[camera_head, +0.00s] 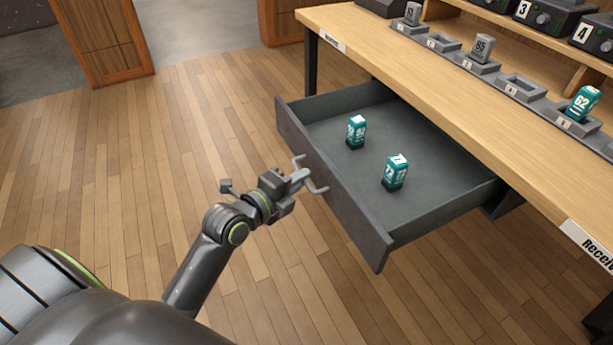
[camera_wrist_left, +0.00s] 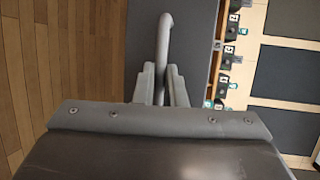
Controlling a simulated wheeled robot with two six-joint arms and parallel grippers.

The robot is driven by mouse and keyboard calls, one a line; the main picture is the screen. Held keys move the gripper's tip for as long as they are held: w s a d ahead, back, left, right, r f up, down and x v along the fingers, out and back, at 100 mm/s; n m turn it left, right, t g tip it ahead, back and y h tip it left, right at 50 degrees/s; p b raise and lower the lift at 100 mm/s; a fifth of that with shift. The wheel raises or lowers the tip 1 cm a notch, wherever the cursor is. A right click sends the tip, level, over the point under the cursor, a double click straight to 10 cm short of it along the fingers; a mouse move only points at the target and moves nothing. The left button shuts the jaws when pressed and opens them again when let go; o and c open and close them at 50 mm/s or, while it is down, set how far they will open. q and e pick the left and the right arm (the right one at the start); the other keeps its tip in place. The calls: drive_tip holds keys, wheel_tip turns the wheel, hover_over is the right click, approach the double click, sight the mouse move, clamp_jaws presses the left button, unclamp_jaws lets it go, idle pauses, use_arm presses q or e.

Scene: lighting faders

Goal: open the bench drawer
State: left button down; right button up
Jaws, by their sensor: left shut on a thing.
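The bench drawer (camera_head: 440,195) is grey and pulled well out from under the wooden bench top. Its inside is exposed. My left gripper (camera_head: 299,177) is at the front panel's outer face, shut on the curved drawer handle (camera_head: 318,190). In the left wrist view the handle (camera_wrist_left: 164,40) runs between the two fingers of the left gripper (camera_wrist_left: 162,88), with the dark drawer front behind it. My right gripper is not in view.
Two teal battery-like blocks (camera_head: 356,132) (camera_head: 395,172) stand in the drawer. The bench top (camera_head: 420,70) carries a row of numbered grey holders (camera_head: 520,88), some filled. Black numbered units (camera_head: 530,12) sit on a shelf behind. Wooden floor (camera_head: 200,130) is clear left of the drawer.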

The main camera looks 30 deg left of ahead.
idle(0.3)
use_arm(q)
drive_tip(key=c, duration=1.5)
unclamp_jaws()
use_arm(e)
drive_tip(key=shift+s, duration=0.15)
use_arm(q)
drive_tip(key=shift+s, duration=0.1)
